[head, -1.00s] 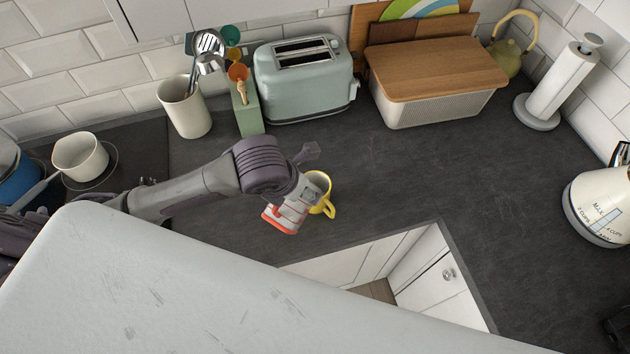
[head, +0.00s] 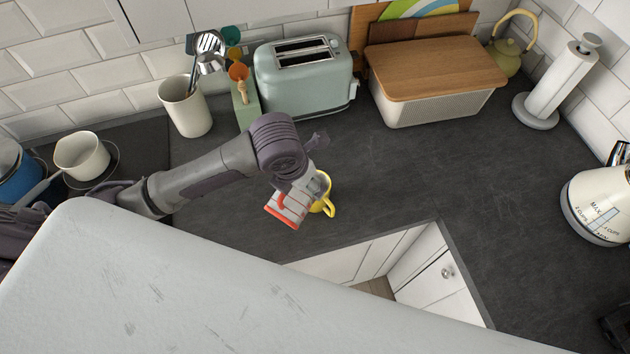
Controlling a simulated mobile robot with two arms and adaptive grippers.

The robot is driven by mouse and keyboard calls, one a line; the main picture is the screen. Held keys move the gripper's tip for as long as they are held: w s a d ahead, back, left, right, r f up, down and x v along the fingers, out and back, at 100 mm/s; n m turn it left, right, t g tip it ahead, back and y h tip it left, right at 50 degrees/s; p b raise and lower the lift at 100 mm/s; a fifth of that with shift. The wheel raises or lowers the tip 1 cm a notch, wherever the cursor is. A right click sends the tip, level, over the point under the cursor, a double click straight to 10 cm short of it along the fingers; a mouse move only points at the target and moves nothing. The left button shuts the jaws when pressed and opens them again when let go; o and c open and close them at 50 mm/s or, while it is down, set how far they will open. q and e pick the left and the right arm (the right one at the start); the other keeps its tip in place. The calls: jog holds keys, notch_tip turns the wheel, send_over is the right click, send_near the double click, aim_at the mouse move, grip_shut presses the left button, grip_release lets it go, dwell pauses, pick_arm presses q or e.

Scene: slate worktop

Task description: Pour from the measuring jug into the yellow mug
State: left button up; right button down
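The yellow mug (head: 328,207) stands on the dark worktop near the inner corner, its handle towards the lower right. Its upper left part is hidden behind the jug and my gripper. The measuring jug (head: 289,208) is pale with red parts, and a red edge shows at its lower left. It looks tilted, with its upper right end at the mug. My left gripper (head: 303,180) appears shut on the jug, though its fingers are partly hidden by the arm. I cannot see whether liquid is flowing. My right gripper is not in view.
Behind stand a utensil crock (head: 184,108), a green toaster (head: 304,85) and a wooden-lidded bread bin (head: 430,100). A paper towel holder (head: 553,88) and a kettle (head: 600,205) stand at the right. A white pot (head: 82,158) sits at the left. The worktop right of the mug is clear.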

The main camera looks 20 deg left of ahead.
pick_arm(q)
jog(key=shift+w+d+r+g, duration=0.1)
jog(key=shift+w+g, duration=0.15)
jog(key=shift+w, duration=0.15)
jog(key=shift+w+d+r+g, duration=0.1)
jog(key=shift+w+g, duration=0.15)
jog(key=shift+w, duration=0.15)
jog(key=shift+w+d+r+g+y, duration=0.1)
jog(key=shift+w+g+y, duration=0.25)
jog(key=shift+g, duration=0.5)
jog(key=shift+w+d+g+y, duration=0.1)
jog(key=shift+w+g+y, duration=0.25)
jog(key=shift+g, duration=0.5)
dwell(1.0)
jog(key=shift+w+d+g+y, duration=0.25)
jog(key=shift+w+g, duration=0.5)
jog(key=shift+g, duration=0.45)
dwell(0.9)
jog(key=s+t, duration=0.1)
jog(key=s+t+h, duration=0.1)
jog(key=t, duration=0.1)
jog(key=shift+a, duration=0.4)
jog(key=shift+t, duration=0.3)
